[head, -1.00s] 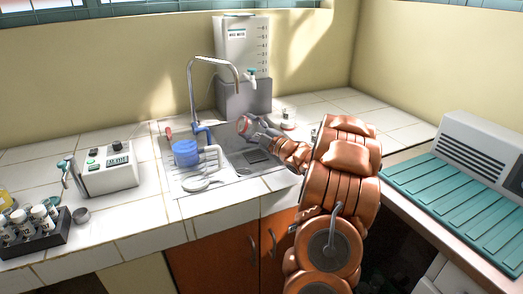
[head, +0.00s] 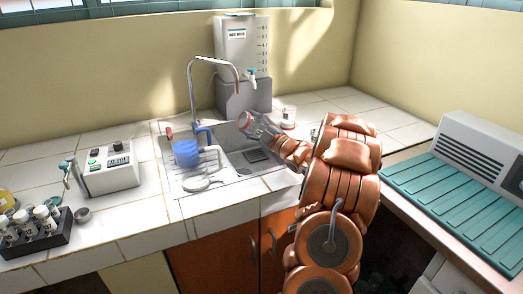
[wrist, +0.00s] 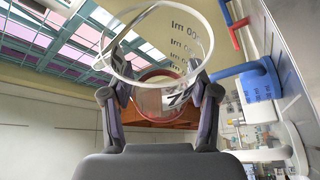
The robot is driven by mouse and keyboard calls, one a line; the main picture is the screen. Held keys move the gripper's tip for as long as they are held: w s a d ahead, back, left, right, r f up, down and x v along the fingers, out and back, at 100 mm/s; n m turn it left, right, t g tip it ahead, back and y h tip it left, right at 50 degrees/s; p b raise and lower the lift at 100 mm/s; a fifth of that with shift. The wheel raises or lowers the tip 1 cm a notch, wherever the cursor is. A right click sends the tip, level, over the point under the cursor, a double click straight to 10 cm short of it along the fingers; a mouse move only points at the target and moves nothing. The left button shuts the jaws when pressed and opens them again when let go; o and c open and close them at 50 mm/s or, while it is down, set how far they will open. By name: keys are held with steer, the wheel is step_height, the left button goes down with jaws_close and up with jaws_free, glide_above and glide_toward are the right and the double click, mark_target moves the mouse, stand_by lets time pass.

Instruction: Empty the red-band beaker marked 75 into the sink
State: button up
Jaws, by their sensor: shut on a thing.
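My gripper (wrist: 158,105) is shut on a clear glass beaker (wrist: 150,45) with a red band. In the head view the beaker (head: 246,121) is tipped over, well off upright, above the right part of the sink (head: 240,157). Its mouth points to the left. In the wrist view its graduations show upside down between my two fingers. The large number on it is partly hidden, so I cannot read it fully. The glass looks clear; I cannot tell whether any liquid is left inside.
A second beaker with a reddish band (head: 288,117) stands on the counter behind my arm. The faucet (head: 192,95) arches over the sink near my gripper. A water tank (head: 242,50) stands behind.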

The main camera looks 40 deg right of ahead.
steer(key=shift+s+d+r+m+p, duration=0.15)
steer(key=shift+d+m+p, duration=0.2)
steer(key=shift+m, duration=0.55)
stand_by(1.1)
